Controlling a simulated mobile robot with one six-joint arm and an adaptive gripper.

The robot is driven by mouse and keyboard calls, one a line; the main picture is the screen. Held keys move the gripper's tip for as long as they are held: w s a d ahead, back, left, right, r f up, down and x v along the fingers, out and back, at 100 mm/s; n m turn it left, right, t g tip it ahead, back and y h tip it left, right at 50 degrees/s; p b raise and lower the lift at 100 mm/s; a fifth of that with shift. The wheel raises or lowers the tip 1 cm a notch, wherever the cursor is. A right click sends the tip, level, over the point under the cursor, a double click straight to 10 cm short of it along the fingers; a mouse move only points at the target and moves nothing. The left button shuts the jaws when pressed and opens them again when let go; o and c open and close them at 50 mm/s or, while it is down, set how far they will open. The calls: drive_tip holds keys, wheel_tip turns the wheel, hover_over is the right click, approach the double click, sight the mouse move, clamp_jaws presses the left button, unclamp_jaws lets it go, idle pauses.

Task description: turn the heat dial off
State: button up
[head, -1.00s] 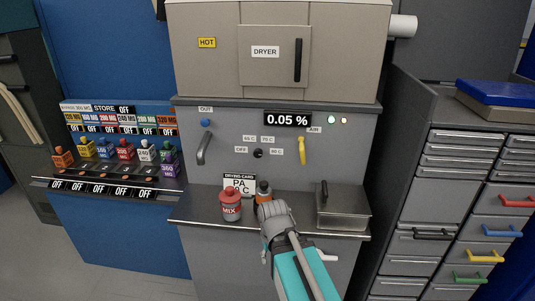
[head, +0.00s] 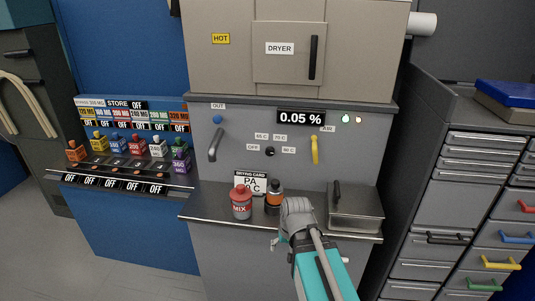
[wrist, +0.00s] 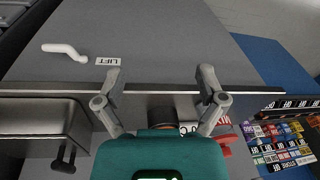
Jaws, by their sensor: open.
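The dial does not show in the wrist view.
On the shelf stand a red MIX drum (head: 241,203), an orange-and-black drum (head: 274,195), a drying card (head: 250,178) and a lidded metal box (head: 355,207). A yellow handle (head: 315,149) and a grey lever (head: 215,145) flank the dial. A white LIFT handle (wrist: 63,49) is below the shelf.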

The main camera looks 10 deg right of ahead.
drive_tip(key=w+a+r+m+t+y+b, duration=0.25)
drive_tip(key=w+a+m+t, duration=0.3)
drive_tip(key=w, duration=0.45)
drive_tip(key=w+a+r+m+t+y+b, duration=0.2)
drive_tip(key=w+a+r+m+t+y, duration=0.25)
drive_tip(key=w, duration=0.55)
drive_tip(key=w+d+r+m+t+h+b, duration=0.2)
drive_tip(key=w+r+m+t+h, duration=0.3)
drive_tip(key=m, duration=0.8)
drive_tip(key=m+h+b, duration=0.2)
drive_tip(key=m+h, duration=0.7)
drive_tip(key=m, duration=0.7)
approach(269, 153)
drive_tip(key=shift+s+a+f+t, duration=0.15)
drive_tip(key=shift+s+t, duration=0.25)
drive_tip(key=shift+s, duration=0.9)
drive_tip(key=shift+w+n, duration=0.1)
drive_tip(key=shift+n, duration=0.2)
drive_tip(key=x, duration=1.3)
drive_tip(key=shift+w+f, duration=0.1)
drive_tip(key=shift+w, duration=0.2)
